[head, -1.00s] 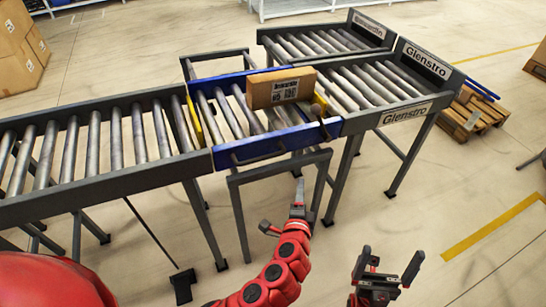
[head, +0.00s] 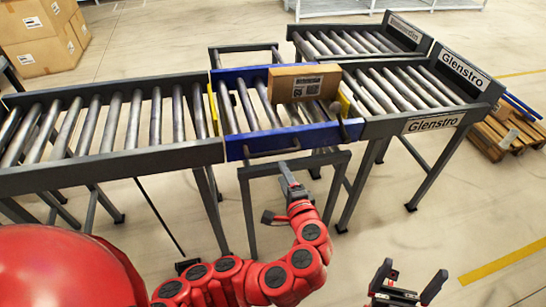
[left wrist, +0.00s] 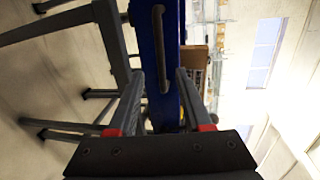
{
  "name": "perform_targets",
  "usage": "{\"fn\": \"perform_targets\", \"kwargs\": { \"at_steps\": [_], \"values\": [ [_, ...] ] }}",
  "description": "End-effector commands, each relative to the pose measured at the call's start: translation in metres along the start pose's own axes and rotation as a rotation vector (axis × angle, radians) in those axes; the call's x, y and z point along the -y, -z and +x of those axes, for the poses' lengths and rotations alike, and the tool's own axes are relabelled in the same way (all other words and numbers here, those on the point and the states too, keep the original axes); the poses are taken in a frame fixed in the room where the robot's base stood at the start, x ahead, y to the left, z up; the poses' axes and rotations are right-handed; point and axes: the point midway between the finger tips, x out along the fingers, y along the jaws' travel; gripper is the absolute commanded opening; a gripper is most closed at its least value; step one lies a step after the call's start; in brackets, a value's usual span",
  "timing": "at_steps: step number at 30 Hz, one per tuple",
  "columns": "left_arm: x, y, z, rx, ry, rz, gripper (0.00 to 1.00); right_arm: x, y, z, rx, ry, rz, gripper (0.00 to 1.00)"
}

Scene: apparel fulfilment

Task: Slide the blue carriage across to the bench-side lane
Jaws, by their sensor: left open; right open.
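The blue carriage (head: 238,150) is a short roller section carrying a cardboard box (head: 303,69) with a white label. It sits between the left roller conveyor and the nearer lane (head: 437,122) on the right, labelled Glenstro. A bar handle (head: 272,153) is on its near side. The handle also shows in the left wrist view (left wrist: 160,48). My left gripper (head: 287,178) is open and empty, just below and in front of the handle. In the left wrist view its fingers (left wrist: 158,100) point toward the blue side. My right gripper (head: 412,276) is open and empty, low at right.
The carriage's grey cross frame (head: 246,190) extends to the near and far sides. A farther roller lane (head: 350,40) lies behind the nearer one. The left conveyor (head: 90,165) stands close by. Cartons (head: 40,35) are at back left, pallets (head: 500,135) at right.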

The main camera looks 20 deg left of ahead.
Motion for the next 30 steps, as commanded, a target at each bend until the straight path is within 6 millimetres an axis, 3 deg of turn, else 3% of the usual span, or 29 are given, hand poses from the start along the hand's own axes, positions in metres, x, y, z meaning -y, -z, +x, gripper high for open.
{"fn": "perform_targets", "kwargs": {
  "at_steps": [1,4,6,15,29,30],
  "values": [
    [-0.005,0.0,0.013,0.003,0.006,-0.003,0.5,0.001,-0.002,-0.013,0.0,0.0,0.0,1.0],
    [-0.003,-0.001,0.033,0.006,0.004,-0.006,0.5,0.001,-0.004,-0.023,0.0,0.0,0.0,1.0],
    [0.002,-0.001,0.049,0.006,-0.001,-0.004,0.5,0.001,-0.002,-0.012,0.0,0.0,0.0,1.0],
    [0.001,0.0,0.1,0.003,-0.002,-0.002,0.5,0.0,-0.001,-0.008,0.0,0.0,0.0,1.0],
    [0.0,0.001,0.113,-0.002,0.0,-0.003,0.5,0.0,-0.001,-0.008,0.0,0.0,0.0,1.0],
    [0.0,0.001,0.113,-0.002,0.0,-0.003,0.46,0.0,-0.001,-0.008,0.0,0.0,0.0,1.0]
  ]
}}
